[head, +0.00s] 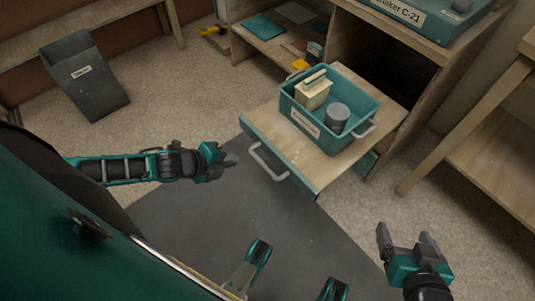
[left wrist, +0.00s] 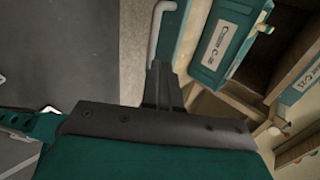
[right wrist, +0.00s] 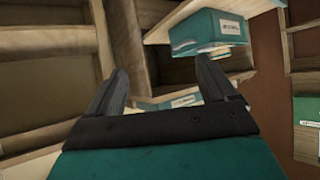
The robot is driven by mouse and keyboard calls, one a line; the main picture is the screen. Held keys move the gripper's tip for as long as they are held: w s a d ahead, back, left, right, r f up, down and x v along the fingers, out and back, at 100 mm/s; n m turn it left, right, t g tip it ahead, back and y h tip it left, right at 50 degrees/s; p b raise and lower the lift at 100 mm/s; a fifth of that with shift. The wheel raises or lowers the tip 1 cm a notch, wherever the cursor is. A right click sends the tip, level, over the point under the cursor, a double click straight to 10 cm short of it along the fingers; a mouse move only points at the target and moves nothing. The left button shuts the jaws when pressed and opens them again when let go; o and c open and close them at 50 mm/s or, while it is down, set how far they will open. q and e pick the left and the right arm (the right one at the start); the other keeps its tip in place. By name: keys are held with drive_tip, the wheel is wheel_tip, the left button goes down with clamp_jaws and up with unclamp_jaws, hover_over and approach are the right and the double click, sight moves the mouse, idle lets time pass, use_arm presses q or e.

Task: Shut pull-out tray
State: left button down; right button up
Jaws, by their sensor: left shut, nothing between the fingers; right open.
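The pull-out tray (head: 262,128) is a wooden board with a teal front edge, and it sticks out of the wooden cabinet. A grey bar handle (head: 268,163) is on its front. A teal bin (head: 350,145) with a label stands on the tray. My left gripper (head: 234,159) is shut and empty, just left of the handle and seemingly apart from it. In the left wrist view the handle (left wrist: 155,35) shows just past the fingertips. My right gripper (head: 404,235) is open and empty, to the right of and nearer than the tray. The tray (right wrist: 205,28) also shows in the right wrist view.
The bin holds a cream box (head: 313,92) and a grey cylinder (head: 337,115). A teal case (head: 420,20) sits on the cabinet top. A dark waste bin (head: 84,75) stands on the floor at left. A wooden shelf unit (head: 490,140) stands at right. Floor before the tray is clear.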

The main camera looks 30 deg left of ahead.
sight(270, 150)
use_arm(q)
drive_tip(key=b+x, duration=0.1)
drive_tip(key=x, duration=0.3)
drive_tip(key=r+b+x, duration=0.1)
drive_tip(key=b+x, duration=0.1)
drive_tip(key=x, duration=0.2)
drive_tip(key=w+b+x, duration=0.1)
drive_tip(key=b+x, duration=0.1)
drive_tip(key=x, duration=0.2)
drive_tip(key=shift+w+d+r, duration=0.1)
drive_tip(key=shift+w+d, duration=0.05)
drive_tip(key=shift+d, duration=0.05)
drive_tip(key=shift+w+d+b, duration=0.25)
drive_tip(key=shift+w+b, duration=0.05)
drive_tip(key=shift+w, duration=0.2)
drive_tip(key=shift+r, duration=0.1)
